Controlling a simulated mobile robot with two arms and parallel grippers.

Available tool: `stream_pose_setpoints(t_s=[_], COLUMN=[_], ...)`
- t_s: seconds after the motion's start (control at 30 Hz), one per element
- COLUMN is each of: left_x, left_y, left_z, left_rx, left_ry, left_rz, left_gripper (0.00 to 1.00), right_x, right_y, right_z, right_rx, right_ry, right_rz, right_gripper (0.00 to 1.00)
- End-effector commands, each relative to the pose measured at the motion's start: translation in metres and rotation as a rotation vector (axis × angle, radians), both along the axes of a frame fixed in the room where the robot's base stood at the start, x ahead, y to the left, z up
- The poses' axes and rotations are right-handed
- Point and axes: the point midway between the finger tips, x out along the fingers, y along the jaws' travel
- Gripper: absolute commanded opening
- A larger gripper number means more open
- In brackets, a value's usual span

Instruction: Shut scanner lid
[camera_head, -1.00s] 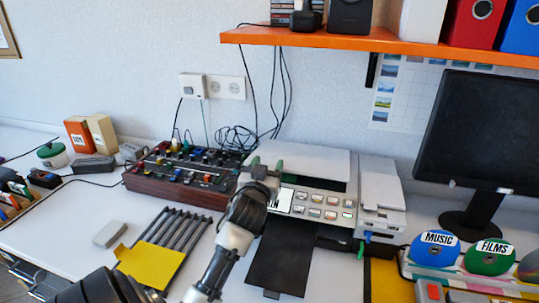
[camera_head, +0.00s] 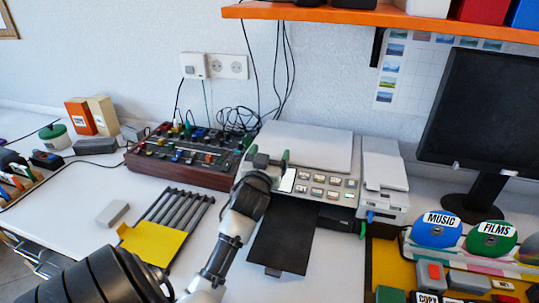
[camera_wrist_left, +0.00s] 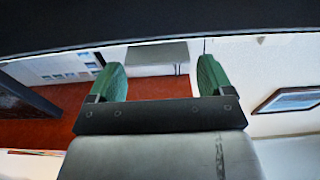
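The scanner (camera_head: 350,190) is a light grey machine with a panel of several buttons on its front. Its pale grey lid (camera_head: 310,146) lies flat over the top in the head view, with no dark gap showing under its front edge. My left gripper (camera_head: 268,156) has green fingertips and is at the front left corner of the scanner, next to the lid's left edge. I cannot tell whether it touches the lid. In the left wrist view its two green fingers (camera_wrist_left: 162,82) stand wide apart with nothing held between them. My right gripper is not in view.
A red-brown mixer (camera_head: 185,155) stands left of the scanner, with cables behind it. A black tray (camera_head: 284,238) sticks out in front. A white device (camera_head: 385,180) and monitor (camera_head: 478,125) stand right. An orange shelf (camera_head: 400,20) hangs above.

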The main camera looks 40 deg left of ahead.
Motion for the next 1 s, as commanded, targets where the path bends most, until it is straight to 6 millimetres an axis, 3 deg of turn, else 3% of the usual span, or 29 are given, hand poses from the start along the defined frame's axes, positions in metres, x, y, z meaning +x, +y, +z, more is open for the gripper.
stream_pose_setpoints(t_s=[0.33, 0.73, 1.0], left_x=[-0.008, -0.074, -0.094], left_y=[-0.005, -0.040, -0.052], left_z=[0.000, -0.011, -0.013], left_rx=[0.001, 0.000, 0.000], left_ry=[-0.003, -0.001, -0.002], left_rz=[-0.001, 0.001, 0.000], left_gripper=[0.81, 0.81, 0.81], right_x=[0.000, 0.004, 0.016], right_y=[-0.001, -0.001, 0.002], right_z=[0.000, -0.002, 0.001], right_rx=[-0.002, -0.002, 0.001], right_ry=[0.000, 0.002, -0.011], right_rz=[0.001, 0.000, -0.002], right_gripper=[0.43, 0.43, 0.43])
